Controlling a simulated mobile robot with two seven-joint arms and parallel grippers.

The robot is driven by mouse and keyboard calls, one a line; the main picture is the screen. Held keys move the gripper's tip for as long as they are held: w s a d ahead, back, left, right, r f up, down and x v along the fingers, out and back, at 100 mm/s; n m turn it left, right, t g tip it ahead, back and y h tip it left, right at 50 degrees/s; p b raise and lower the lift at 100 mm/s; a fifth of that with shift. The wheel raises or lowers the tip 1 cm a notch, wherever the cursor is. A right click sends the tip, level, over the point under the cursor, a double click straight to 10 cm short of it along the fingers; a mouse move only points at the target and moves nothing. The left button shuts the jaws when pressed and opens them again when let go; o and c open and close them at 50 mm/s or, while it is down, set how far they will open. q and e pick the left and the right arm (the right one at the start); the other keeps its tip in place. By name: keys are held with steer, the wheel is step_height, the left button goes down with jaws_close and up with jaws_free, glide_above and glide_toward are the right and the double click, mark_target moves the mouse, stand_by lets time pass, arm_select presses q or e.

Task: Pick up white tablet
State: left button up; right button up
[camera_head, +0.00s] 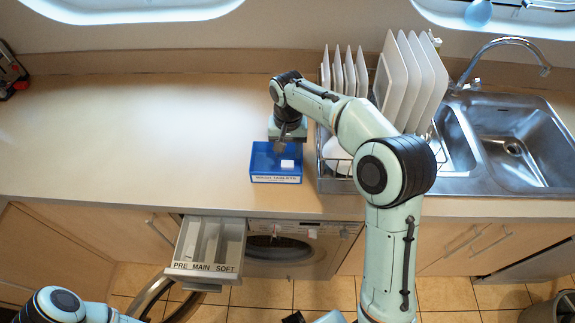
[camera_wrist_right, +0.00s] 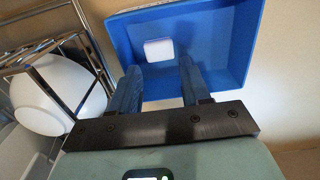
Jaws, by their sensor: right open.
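A white tablet (camera_head: 287,164) lies in an open blue box (camera_head: 275,180) with a printed front label, on the counter near its front edge. In the right wrist view the tablet (camera_wrist_right: 158,50) rests on the floor of the blue box (camera_wrist_right: 238,50). My right gripper (camera_head: 288,147) is over the box, its fingers pointing down. In the wrist view the gripper (camera_wrist_right: 160,82) is open and empty, its fingertips just short of the tablet. My left arm shows only in part at the bottom left; its gripper is out of view.
A dish rack (camera_head: 327,163) with several white plates (camera_head: 398,80) and a white bowl (camera_wrist_right: 55,95) stands right beside the box. The sink (camera_head: 515,140) is farther right. A detergent drawer (camera_head: 208,245) stands open below the counter. The counter (camera_head: 130,135) left of the box is clear.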

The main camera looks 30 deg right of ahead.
mark_target(288, 166)
step_height(288, 166, down, 4)
steer(key=shift+s+a+f, duration=0.1)
steer(key=shift+s+a, duration=0.05)
steer(key=c, duration=0.7)
